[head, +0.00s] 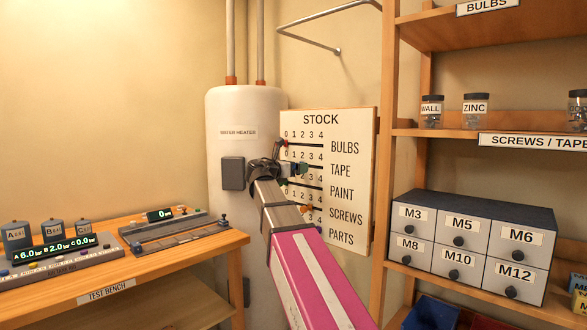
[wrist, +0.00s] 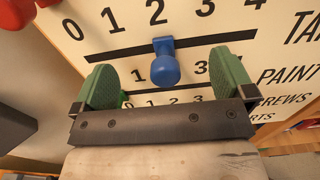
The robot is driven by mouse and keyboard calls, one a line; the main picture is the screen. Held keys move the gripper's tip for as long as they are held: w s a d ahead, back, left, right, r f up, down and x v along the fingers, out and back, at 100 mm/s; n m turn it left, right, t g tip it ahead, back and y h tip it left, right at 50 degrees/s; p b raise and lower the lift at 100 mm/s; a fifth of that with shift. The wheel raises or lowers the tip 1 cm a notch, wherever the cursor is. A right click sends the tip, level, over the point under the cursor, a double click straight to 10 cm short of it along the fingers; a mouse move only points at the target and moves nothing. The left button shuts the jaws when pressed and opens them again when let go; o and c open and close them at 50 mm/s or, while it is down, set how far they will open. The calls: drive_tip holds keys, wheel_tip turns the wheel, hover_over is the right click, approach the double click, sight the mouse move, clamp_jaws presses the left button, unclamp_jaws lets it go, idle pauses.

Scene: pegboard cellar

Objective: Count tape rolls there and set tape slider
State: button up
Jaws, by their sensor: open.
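The STOCK board (head: 330,180) has several labelled rows with 0-4 scales. In the wrist view the blue tape slider (wrist: 165,63) sits on its track under the number 2, beside the partly cropped TAPE label. My gripper (wrist: 165,80) is open, its green pads left and right of the blue knob with gaps on both sides. In the head view my gripper (head: 291,169) is at the board's left part and hides the tape slider. I see no tape rolls; the shelf label SCREWS / TAPE (head: 534,142) is at the right.
A red knob (wrist: 15,12) is at the upper left and a green knob (wrist: 124,97) is partly hidden below. A water heater (head: 245,120) stands behind my arm. A test bench (head: 130,275) is at left; shelves with jars (head: 475,112) and drawers (head: 470,240) are at right.

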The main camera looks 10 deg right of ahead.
drive_tip(key=shift+a, duration=0.1)
drive_tip(key=v, duration=0.8)
drive_tip(key=shift+s+a, duration=0.3)
idle(0.4)
drive_tip(key=s+d+f+m+g+y, duration=0.25)
drive_tip(key=f+m, duration=0.25)
drive_tip(key=f, duration=1.1)
drive_tip(key=s+d+f+m+g+y, duration=0.15)
drive_tip(key=f+m+y, duration=0.3)
drive_tip(key=f, duration=1.15)
drive_tip(key=s+f+m+g+y, duration=0.2)
drive_tip(key=s+f+m, duration=0.3)
drive_tip(key=f, duration=0.3)
drive_tip(key=s+a+f+m+g+y, duration=0.1)
drive_tip(key=s+f+m+g+y, duration=0.1)
drive_tip(key=s+f+m, duration=0.3)
drive_tip(key=s+a+f+m+g+y, duration=0.1)
drive_tip(key=s+f+m+y, duration=0.3)
drive_tip(key=f, duration=0.9)
drive_tip(key=shift+s+m+g, duration=0.5)
drive_tip(key=shift+s+m, duration=0.15)
drive_tip(key=shift+s, duration=0.45)
drive_tip(key=shift+f, duration=0.15)
